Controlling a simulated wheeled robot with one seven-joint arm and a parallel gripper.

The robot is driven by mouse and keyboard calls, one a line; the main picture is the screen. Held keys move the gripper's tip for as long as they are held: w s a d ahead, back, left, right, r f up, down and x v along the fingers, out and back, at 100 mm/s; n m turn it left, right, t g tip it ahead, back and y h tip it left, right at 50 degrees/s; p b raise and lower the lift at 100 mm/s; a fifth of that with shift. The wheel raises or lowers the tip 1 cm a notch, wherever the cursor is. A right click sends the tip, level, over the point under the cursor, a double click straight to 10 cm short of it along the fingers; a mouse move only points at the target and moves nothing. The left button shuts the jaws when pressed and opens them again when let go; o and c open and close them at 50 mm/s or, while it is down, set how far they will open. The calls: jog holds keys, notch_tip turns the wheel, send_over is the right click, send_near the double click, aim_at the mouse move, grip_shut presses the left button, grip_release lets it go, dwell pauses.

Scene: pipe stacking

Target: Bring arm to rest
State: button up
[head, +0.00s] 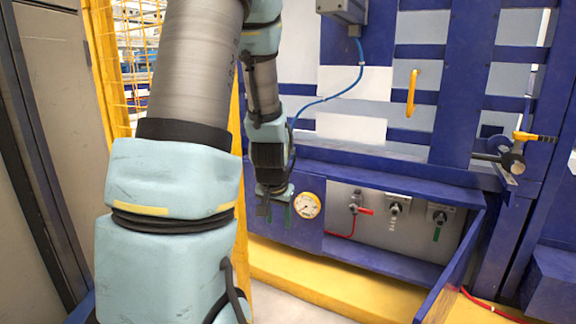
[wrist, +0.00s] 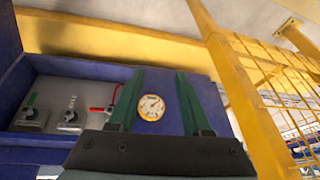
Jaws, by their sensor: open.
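My gripper (head: 277,212) hangs from my arm near the middle of the head view, fingers pointing down, in front of the blue machine frame. In the wrist view its two green fingers (wrist: 158,100) stand apart with nothing held between them. In the head view the gauge (head: 307,205) is just right of the fingers. My large arm links cover much of the left half of the head view. No pipe shows in either view.
A grey valve panel (head: 395,215) with red, black and green handles is right of the gauge. A yellow mesh fence (wrist: 262,90) stands close beside the gripper. A yellow base beam (head: 340,287) runs below. A blue panel with a yellow handle (head: 412,93) rises behind.

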jog(key=s+a+r+n+g+p, duration=0.1)
jog(key=s+a+r, duration=0.1)
jog(key=s, duration=0.4)
jog(key=s+a+r+n+g, duration=0.2)
jog(key=s+r, duration=0.1)
jog(key=s, duration=0.3)
notch_tip(320, 180, up, 38)
jog(key=p, duration=3.8)
jog(key=shift+s, duration=0.45)
jog(key=shift+a+f, duration=0.1)
